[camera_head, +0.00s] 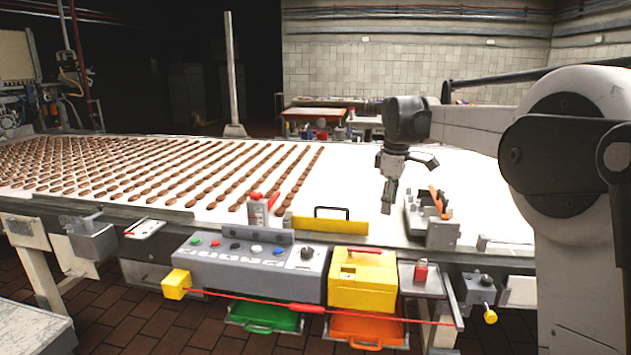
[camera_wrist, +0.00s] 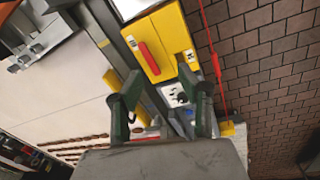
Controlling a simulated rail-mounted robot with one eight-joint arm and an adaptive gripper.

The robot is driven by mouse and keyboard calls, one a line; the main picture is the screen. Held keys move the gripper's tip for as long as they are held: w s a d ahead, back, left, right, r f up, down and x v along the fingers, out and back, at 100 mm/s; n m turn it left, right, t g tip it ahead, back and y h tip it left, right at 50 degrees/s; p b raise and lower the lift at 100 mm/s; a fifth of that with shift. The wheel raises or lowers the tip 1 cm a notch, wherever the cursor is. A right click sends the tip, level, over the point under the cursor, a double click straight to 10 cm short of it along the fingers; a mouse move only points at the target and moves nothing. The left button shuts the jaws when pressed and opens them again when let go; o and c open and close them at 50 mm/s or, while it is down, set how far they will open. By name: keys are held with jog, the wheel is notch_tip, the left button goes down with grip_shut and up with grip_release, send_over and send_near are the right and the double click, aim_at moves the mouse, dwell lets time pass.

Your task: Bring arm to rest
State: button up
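My arm reaches in from the right in the head view. My gripper (camera_head: 408,180) hangs above the white conveyor surface (camera_head: 350,190), left of a grey metal fixture with an orange part (camera_head: 437,200). In the wrist view my gripper (camera_wrist: 163,105) has its two dark green fingers spread well apart. Nothing is held between them. Below and beyond the fingers the wrist view shows a yellow box with a red handle (camera_wrist: 152,48).
A grey control panel (camera_head: 250,268) and the yellow box (camera_head: 362,280) stand along the conveyor's front edge. Green (camera_head: 265,318) and orange trays (camera_head: 365,330) hang below. Rows of brown bars (camera_head: 150,170) cover the conveyor's left. A red cord (camera_head: 255,299) runs along the front.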

jog(key=s+r+m+t, duration=0.3)
jog(key=s+m, duration=0.3)
jog(key=s, duration=1.5)
jog(key=s+f+m+t, duration=0.1)
jog(key=s+f+m, duration=0.2)
jog(key=s, duration=0.7)
jog(key=s+f+m+t, duration=0.1)
jog(key=s+f+m, duration=0.2)
jog(key=s+f, duration=0.5)
jog(key=shift+s+f+m, duration=0.15)
jog(key=shift+s+m, duration=0.15)
jog(key=shift+s, duration=0.85)
